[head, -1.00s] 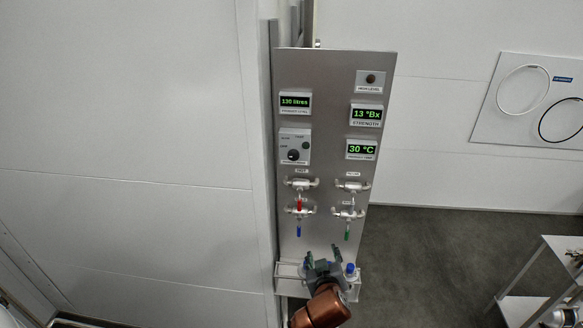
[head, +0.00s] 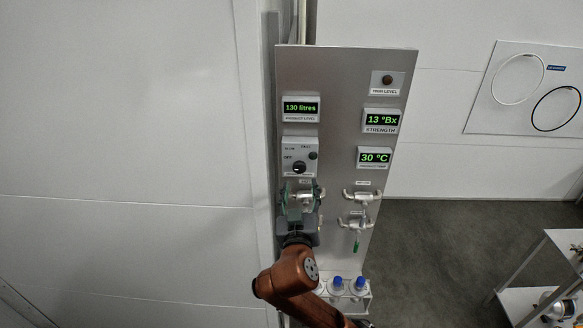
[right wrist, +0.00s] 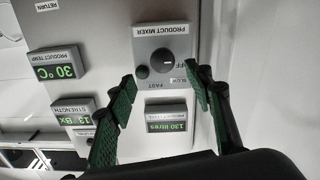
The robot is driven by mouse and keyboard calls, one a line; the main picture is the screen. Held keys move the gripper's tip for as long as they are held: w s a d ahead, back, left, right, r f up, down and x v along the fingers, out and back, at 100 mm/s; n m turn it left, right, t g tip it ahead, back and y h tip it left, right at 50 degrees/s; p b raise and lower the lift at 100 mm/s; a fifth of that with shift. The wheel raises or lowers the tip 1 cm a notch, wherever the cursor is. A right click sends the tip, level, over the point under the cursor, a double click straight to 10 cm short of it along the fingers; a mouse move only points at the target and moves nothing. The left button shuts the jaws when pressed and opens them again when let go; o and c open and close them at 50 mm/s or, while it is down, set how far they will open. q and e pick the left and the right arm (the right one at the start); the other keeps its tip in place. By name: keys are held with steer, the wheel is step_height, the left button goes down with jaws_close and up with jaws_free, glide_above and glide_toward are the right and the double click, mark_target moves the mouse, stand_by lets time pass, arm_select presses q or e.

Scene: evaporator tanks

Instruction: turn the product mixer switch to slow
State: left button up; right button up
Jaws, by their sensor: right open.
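The product mixer switch is a black round knob (head: 299,168) on a grey box on the steel panel, with slow, fast and off labels around it. In the right wrist view, the knob (right wrist: 163,61) appears upside down, between and beyond my fingertips. The gripper hides part of the valves below. My left gripper is not in view.
The panel also carries level (head: 301,108), strength (head: 381,121) and temperature (head: 374,157) displays and a high level lamp (head: 387,81). Blue-capped bottles (head: 336,284) stand in a rack at the panel's foot.

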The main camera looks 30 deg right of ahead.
mark_target(299, 170)
steer(key=p+x, duration=0.2)
steer(key=x, duration=0.3)
steer(key=shift+w+r, duration=0.15)
steer(key=shift+w, duration=0.3)
steer(key=shift+w+d, duration=0.3)
steer(key=shift+w, duration=0.15)
steer(key=c, duration=0.8)
steer(key=shift+c, duration=1.4)
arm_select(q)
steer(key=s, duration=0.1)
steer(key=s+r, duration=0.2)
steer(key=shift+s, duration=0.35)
arm_select(e)
steer(key=shift+c, duration=0.3)
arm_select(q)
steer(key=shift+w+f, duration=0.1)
